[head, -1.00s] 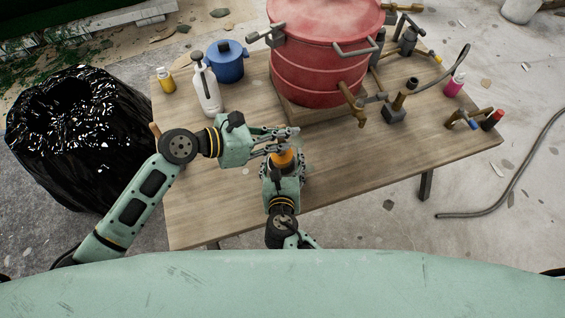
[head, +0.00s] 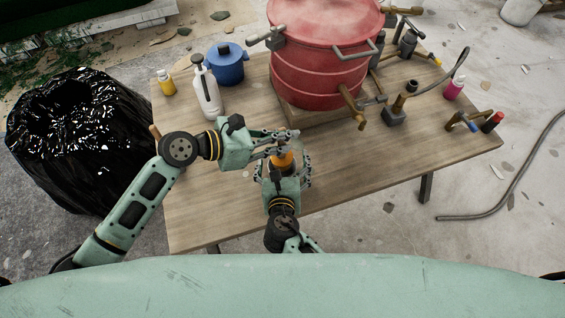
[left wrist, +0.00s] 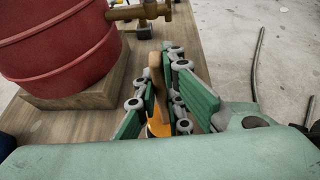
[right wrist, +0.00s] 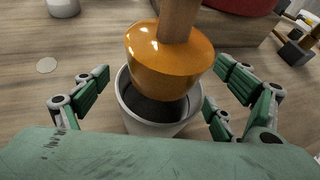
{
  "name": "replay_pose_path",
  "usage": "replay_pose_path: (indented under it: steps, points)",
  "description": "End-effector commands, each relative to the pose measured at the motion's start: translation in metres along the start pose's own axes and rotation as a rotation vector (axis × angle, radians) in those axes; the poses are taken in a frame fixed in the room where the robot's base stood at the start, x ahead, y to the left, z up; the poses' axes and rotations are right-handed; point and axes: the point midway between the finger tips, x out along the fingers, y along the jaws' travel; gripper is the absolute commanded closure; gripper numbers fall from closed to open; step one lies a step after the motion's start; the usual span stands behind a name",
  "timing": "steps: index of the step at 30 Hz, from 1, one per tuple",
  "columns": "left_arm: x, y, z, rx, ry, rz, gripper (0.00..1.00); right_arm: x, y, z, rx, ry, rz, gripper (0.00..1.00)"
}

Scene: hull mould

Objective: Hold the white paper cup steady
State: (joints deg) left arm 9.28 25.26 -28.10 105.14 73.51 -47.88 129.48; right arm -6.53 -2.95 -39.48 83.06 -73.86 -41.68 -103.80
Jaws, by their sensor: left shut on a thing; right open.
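The white paper cup (right wrist: 150,120) stands upright on the table in the right wrist view, with a dark inside. In the head view it is mostly hidden. My right gripper (head: 284,162) is open, with one finger on each side of the cup and gaps showing between fingers and cup. My left gripper (head: 287,138) is shut on a tool with a wooden handle (right wrist: 181,18) and a glossy orange head (right wrist: 168,60). The head is over the cup's mouth and covers part of it; I cannot tell whether it touches the cup. The tool also shows in the left wrist view (left wrist: 157,127).
A large red pot (head: 318,70) stands on a wooden block behind the grippers. A white spray bottle (head: 207,92), a blue pot (head: 227,63) and a yellow bottle (head: 166,82) are at the back left. The table's (head: 400,165) front right is clear.

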Motion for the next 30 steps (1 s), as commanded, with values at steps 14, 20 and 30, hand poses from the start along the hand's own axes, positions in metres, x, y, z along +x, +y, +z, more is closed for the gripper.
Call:
replay_pose_path:
  steps: [14,20,30]
  points:
    - [0.0,0.0,0.0,0.0,-0.001,0.0,1.0,0.0,0.0,0.0,0.0,0.0,0.0,0.0]
    - [0.0,0.0,0.0,0.0,-0.001,0.0,1.0,-0.01,0.0,-0.001,0.001,0.0,0.001,0.0]
    - [0.0,0.0,0.0,0.0,-0.001,0.0,1.0,-0.051,0.0,-0.001,0.001,0.001,0.001,0.0]
